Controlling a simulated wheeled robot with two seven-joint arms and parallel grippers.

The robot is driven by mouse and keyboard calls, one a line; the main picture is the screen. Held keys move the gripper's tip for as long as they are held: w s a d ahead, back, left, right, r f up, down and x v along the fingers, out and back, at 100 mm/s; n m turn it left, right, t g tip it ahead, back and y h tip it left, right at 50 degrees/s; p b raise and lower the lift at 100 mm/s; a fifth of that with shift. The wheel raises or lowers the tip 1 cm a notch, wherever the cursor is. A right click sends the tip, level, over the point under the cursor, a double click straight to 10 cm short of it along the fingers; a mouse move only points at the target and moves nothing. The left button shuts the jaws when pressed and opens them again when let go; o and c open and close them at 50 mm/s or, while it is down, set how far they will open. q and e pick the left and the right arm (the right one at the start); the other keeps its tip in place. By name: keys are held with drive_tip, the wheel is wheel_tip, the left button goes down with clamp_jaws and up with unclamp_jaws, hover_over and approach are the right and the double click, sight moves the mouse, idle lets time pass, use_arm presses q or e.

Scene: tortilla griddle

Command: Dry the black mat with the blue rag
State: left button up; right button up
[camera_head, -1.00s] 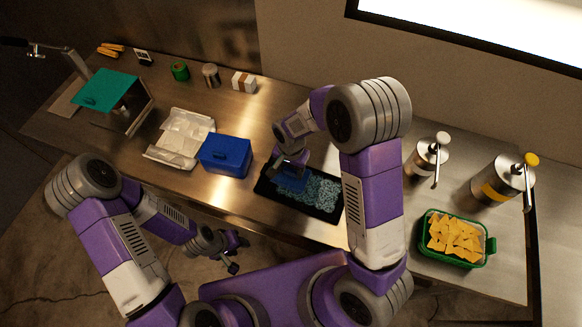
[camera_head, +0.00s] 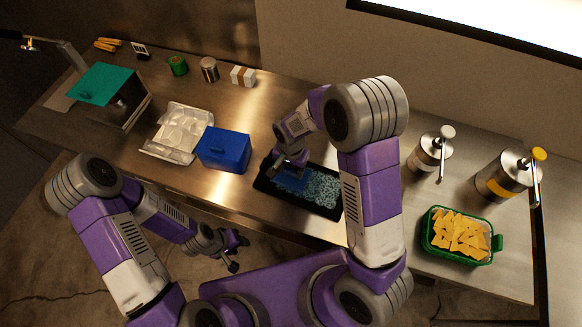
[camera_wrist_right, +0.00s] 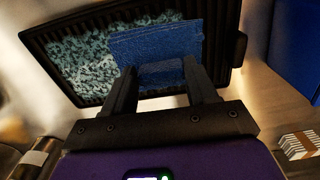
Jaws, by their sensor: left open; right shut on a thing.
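The black mat (camera_head: 262,184) lies on the metal counter, with a raised rim and ridges. Pale blue, mottled wet-looking patches (camera_head: 322,188) cover much of its middle and right; they also show in the right wrist view (camera_wrist_right: 85,60). My right gripper (camera_head: 291,165) is shut on the blue rag (camera_head: 291,182), which sits over the left part of the mat. In the right wrist view the rag (camera_wrist_right: 155,40) hangs between the fingertips (camera_wrist_right: 160,68), beside a bare ridged strip; whether it presses the mat is unclear. My left gripper (camera_head: 238,252) is open and empty, off the counter's front edge.
A blue box (camera_head: 224,150) stands just left of the mat, with a pale tray (camera_head: 178,133) beyond it. A green tub of chips (camera_head: 459,238) and two pump dispensers (camera_head: 430,152) (camera_head: 505,175) stand right. Small containers line the back. Counter behind the mat is clear.

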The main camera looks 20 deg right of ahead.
drive_tip(key=shift+f+b, duration=0.45)
drive_tip(key=shift+f, duration=0.1)
drive_tip(key=shift+s+d+f, duration=0.1)
drive_tip(key=shift+s+d, duration=0.9)
drive_tip(key=shift+d, duration=0.25)
drive_tip(key=shift+a, duration=0.1)
drive_tip(key=shift+s+d+r, duration=0.1)
drive_tip(key=shift+s+d, duration=0.3)
drive_tip(key=shift+d, duration=0.35)
drive_tip(key=shift+s+d+r, duration=0.1)
drive_tip(key=shift+s+d, duration=0.3)
drive_tip(key=shift+d, duration=0.3)
drive_tip(key=shift+s+d, duration=0.4)
drive_tip(key=shift+d, duration=0.35)
